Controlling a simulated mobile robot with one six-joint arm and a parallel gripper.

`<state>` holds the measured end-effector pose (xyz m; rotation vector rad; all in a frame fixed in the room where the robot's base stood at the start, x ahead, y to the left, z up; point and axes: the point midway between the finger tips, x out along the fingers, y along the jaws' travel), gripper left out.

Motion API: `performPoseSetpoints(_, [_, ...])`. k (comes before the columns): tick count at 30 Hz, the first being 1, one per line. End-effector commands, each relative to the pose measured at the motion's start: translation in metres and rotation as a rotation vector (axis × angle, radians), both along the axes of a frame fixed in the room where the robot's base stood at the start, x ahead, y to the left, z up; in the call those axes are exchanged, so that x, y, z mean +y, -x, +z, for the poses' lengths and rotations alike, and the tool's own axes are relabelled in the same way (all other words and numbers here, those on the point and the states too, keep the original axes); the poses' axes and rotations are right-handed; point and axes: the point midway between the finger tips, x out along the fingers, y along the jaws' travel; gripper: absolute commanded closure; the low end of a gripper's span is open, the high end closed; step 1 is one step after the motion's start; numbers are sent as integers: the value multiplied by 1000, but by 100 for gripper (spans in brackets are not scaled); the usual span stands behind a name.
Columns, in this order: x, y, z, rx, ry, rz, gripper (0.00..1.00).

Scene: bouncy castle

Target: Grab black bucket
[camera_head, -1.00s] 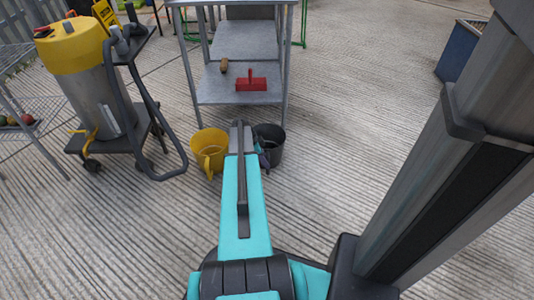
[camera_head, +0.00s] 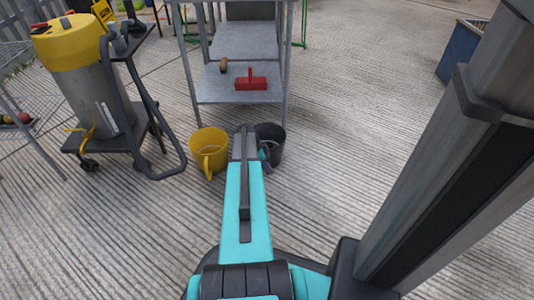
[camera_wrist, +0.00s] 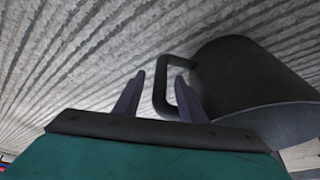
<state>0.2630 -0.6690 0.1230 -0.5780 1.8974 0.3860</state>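The black bucket (camera_head: 273,140) stands on the ground just right of my arm's far end in the head view, partly hidden by it. In the wrist view the bucket (camera_wrist: 255,75) fills the right side, its dark handle (camera_wrist: 163,100) sticking out to the left. My gripper (camera_wrist: 160,76) is open, with one finger on each side of the handle in the picture. I cannot tell whether either finger touches it. In the head view my gripper (camera_head: 264,160) shows only in small part beside the bucket.
A yellow bucket (camera_head: 208,150) stands close on the left of my arm. Behind is a metal shelf (camera_head: 240,97) with a red object (camera_head: 251,80) and a small brown item (camera_head: 223,65). A yellow-topped vacuum (camera_head: 75,45) stands at left.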

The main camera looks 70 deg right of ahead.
Motion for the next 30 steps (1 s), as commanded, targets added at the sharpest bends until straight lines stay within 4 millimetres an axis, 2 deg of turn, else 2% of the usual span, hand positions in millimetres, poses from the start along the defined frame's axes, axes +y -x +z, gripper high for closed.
performPoseSetpoints(11, [0,0,0,0,0,0,64])
performPoseSetpoints(15, [0,0,0,0,0,0,88])
performPoseSetpoints(17, [0,0,0,0,0,0,98])
performPoseSetpoints(18, [0,0,0,0,0,0,100])
performPoseSetpoints(30, [0,0,2,-1,1,-1,100])
